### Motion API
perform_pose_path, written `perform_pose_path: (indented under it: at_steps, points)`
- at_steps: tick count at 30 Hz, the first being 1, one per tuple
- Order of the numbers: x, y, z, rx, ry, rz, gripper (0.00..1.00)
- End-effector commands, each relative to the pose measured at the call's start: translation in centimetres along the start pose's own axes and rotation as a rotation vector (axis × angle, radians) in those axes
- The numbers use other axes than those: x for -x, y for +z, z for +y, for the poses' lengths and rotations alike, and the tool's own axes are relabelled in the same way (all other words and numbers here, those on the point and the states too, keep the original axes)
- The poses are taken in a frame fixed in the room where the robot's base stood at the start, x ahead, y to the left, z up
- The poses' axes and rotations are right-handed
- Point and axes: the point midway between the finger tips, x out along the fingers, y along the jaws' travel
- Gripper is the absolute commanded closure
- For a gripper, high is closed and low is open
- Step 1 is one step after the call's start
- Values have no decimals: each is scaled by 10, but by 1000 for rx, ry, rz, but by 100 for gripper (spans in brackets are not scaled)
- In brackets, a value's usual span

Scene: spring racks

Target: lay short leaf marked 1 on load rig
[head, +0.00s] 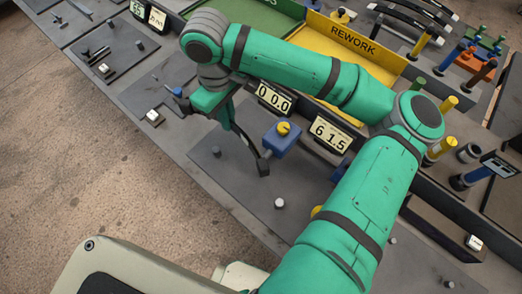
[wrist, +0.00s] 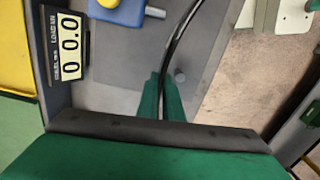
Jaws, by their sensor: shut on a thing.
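My gripper (head: 226,116) is shut on a thin, dark, curved leaf (head: 245,139), held above the grey bench plate. In the wrist view, my green fingertips (wrist: 162,84) pinch the leaf (wrist: 188,20), which curves away toward the top edge. No mark on it can be read, and my gripper hides its middle. The load rig shows a blue block (head: 280,138) with a yellow knob, right of the leaf, and a load display (head: 274,98) reading 00.0. The display (wrist: 67,45) and blue block (wrist: 122,10) also show in the wrist view. Contact between leaf and rig cannot be told.
A second display (head: 330,134) reads 61.5. A yellow REWORK tray (head: 397,62) and a green tray (head: 232,14) stand behind. Other curved leaves (head: 401,21) lie at the upper right. Small pegs (head: 280,203) stand on the plate. Coloured posts (head: 440,149) crowd the right side.

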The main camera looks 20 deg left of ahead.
Motion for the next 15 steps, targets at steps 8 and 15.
perform_pose_path:
  at_steps: [8, 15]
  points:
    - [-27, 50, 8, -4, -3, 1, 100]
    - [-61, 75, 13, -3, -1, 0, 100]
